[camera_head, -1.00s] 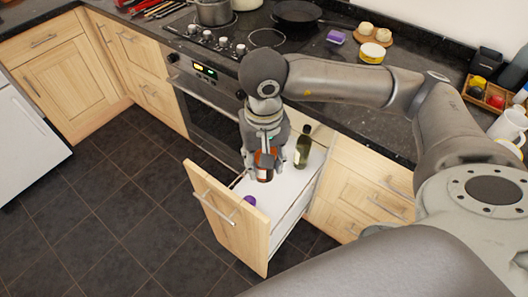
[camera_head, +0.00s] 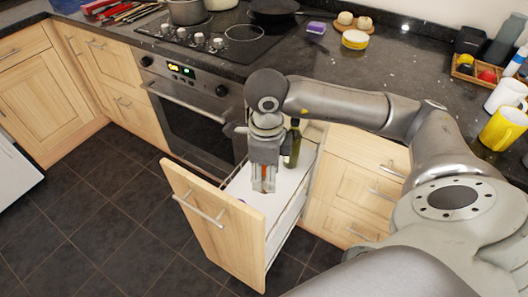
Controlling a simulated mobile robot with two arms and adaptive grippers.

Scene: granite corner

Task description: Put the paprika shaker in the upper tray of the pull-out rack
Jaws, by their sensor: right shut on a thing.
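The pull-out rack (camera_head: 219,220) stands open below the counter, with a wooden front and a white tray surface (camera_head: 289,187) inside. My right gripper (camera_head: 264,188) points down over this tray, shut on the paprika shaker (camera_head: 264,172). Only a narrow orange-red strip of the shaker shows between the fingers; its label and base are hidden. I cannot tell whether it touches the tray. A dark green bottle (camera_head: 293,146) stands upright in the rack, just right of and behind the gripper. My left gripper is not in view.
A small purple thing (camera_head: 241,200) barely shows behind the rack front. The oven (camera_head: 197,115) is left of the rack and closed drawers (camera_head: 358,185) are right of it. The tray is bare to the right of the gripper.

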